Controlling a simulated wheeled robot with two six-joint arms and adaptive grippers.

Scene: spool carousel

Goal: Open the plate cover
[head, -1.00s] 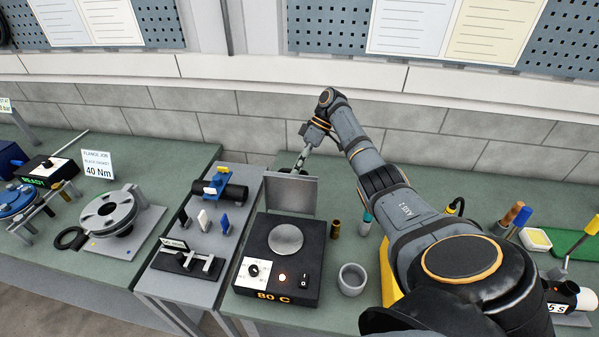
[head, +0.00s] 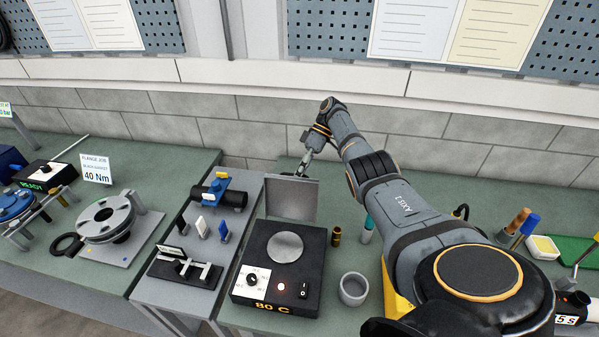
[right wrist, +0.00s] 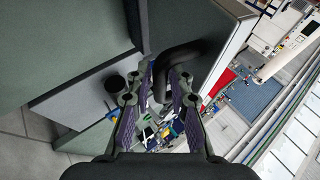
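The plate cover (head: 291,199) is a grey flat panel standing raised at the back edge of the black heater box (head: 270,294). The round grey plate (head: 286,247) on the box is uncovered. My right gripper (head: 302,168) is behind the top edge of the cover, its fingertips partly hidden there. In the right wrist view a dark bent handle (right wrist: 186,56) on the grey panel reaches between the fingers of my right gripper (right wrist: 163,75). The fingers are apart, with gaps beside the handle. My left gripper is not in view.
A grey cup (head: 353,289) and a small brass cylinder (head: 336,236) stand right of the heater box. The wall rises close behind the bench.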

